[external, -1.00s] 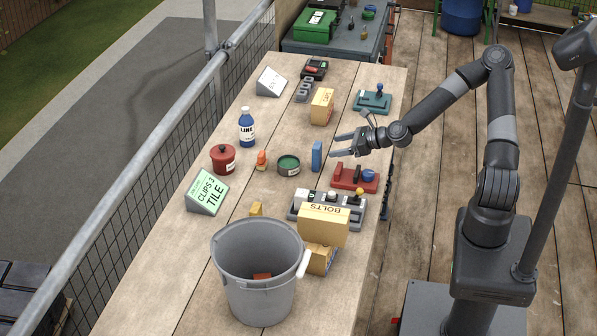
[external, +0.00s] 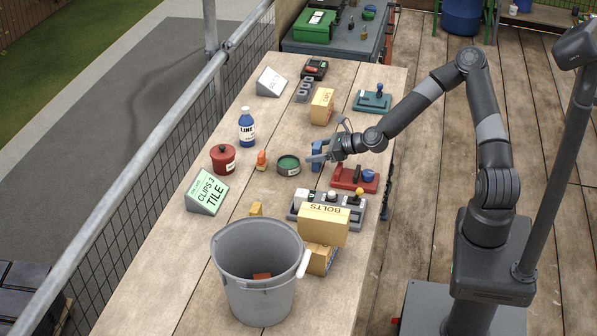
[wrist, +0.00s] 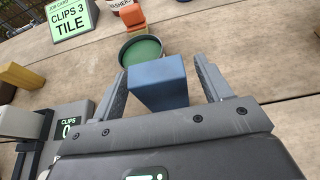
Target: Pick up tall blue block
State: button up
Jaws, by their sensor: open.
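The tall blue block (external: 317,157) stands upright on the wooden table, partly hidden by my gripper in the external view. In the wrist view the blue block (wrist: 158,84) is between my two open fingers, with a small gap visible on each side. My gripper (external: 318,156) is open around the block. It also shows in the wrist view (wrist: 160,85), with one finger left and one right of the block.
A green round tin (external: 288,165) stands just left of the block. A red device (external: 354,180) sits close on the right. A grey switch panel (external: 327,206), a BOLTS box (external: 323,222) and a grey bucket (external: 257,275) stand nearer.

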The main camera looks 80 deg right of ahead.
jog(key=c, duration=1.1)
